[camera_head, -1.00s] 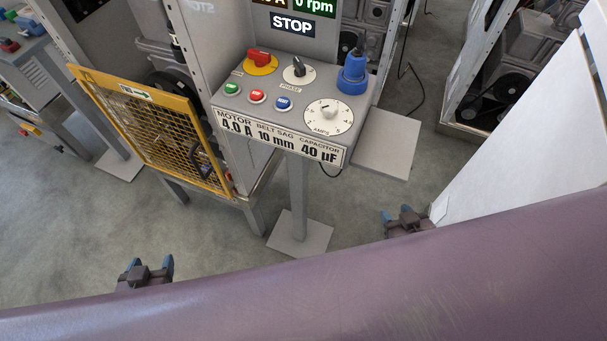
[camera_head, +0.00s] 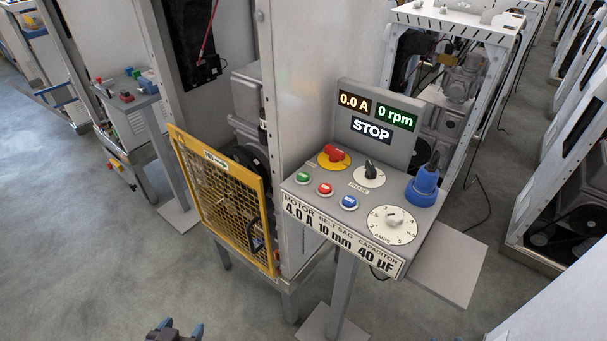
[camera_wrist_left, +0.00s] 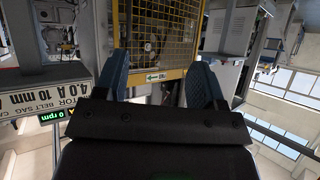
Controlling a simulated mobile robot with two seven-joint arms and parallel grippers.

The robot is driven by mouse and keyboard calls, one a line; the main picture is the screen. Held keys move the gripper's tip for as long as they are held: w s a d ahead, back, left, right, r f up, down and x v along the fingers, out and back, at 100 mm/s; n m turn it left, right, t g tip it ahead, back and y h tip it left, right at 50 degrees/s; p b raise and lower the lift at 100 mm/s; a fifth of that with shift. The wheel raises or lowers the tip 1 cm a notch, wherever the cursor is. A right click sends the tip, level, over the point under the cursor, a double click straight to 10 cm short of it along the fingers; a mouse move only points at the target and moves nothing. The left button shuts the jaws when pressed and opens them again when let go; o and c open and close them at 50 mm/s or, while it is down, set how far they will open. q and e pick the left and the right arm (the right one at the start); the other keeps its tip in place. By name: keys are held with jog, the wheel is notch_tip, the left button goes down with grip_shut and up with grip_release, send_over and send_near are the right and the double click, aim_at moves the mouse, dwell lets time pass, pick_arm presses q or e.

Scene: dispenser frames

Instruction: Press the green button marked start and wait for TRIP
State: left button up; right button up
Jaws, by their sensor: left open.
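The green button (camera_head: 303,177) is the leftmost of a row on the grey control panel (camera_head: 330,212), beside a red button (camera_head: 325,189) and a blue button (camera_head: 348,202). Its marking is too small to read. The display (camera_head: 375,119) above reads 0.0 A, 0 rpm and STOP. My left gripper (camera_head: 176,334) shows only at the bottom edge of the head view, well below and left of the panel, touching nothing. In the left wrist view its two blue fingers (camera_wrist_left: 158,85) stand apart with nothing between them. My right gripper is out of view.
A yellow mesh guard (camera_head: 222,200) stands left of the panel. A red knob on a yellow plate (camera_head: 334,155), a black selector (camera_head: 369,172), an amps dial (camera_head: 391,224) and a blue plug (camera_head: 424,187) share the panel. Open floor (camera_head: 90,270) lies at the front left.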

pick_arm(q)
grip_shut()
dwell(0.5)
dwell(1.0)
